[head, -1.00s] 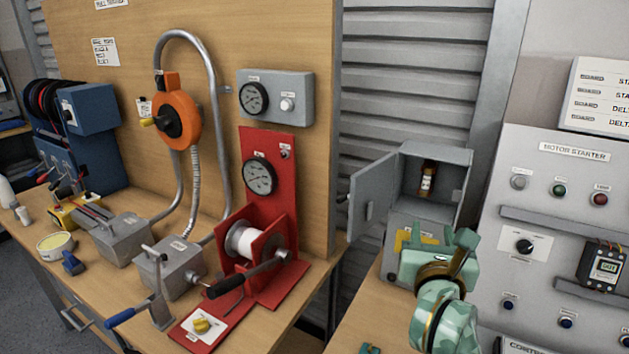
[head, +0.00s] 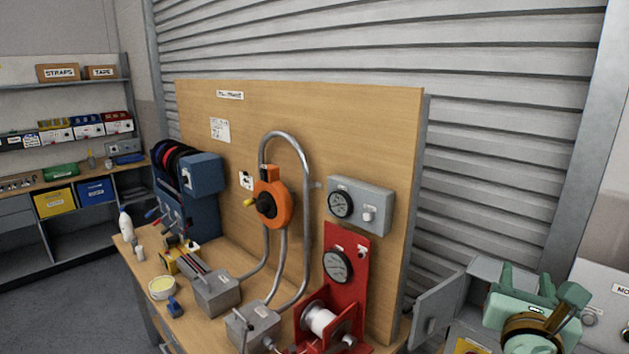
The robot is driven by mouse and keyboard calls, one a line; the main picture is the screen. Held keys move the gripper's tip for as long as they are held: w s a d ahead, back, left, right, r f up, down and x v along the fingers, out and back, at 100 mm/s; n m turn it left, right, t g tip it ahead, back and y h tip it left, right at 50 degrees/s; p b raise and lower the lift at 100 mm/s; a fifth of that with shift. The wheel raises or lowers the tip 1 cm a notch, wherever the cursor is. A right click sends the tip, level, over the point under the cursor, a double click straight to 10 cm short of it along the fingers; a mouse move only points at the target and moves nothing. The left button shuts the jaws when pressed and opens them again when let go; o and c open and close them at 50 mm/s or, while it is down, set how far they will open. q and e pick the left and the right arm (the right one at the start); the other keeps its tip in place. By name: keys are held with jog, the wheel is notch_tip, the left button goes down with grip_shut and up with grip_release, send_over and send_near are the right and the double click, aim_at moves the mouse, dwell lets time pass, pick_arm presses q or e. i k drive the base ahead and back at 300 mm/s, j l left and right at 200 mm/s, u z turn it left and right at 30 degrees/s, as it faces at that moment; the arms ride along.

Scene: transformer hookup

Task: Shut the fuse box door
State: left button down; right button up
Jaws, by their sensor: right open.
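The grey fuse box (head: 484,268) is at the lower right, mostly hidden behind my right gripper. Its grey door (head: 438,309) stands open, swung out to the left of the box. My right gripper (head: 527,281), green, is in front of the box opening, to the right of the door, and looks apart from the door. It is open, with nothing seen between its fingers. The inside of the box is covered by the gripper. My left gripper is not in view.
A wooden bench with a tall back panel (head: 385,120) stands left of the door. It carries a red stand with a gauge and reel (head: 345,265), an orange ring unit (head: 284,195) and grey boxes. A motor starter panel (head: 606,285) is at the right edge. Shelves stand far left.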

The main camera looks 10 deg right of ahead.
aim_at(439, 303)
jog(key=k+j, duration=0.8)
jog(key=j, duration=0.1)
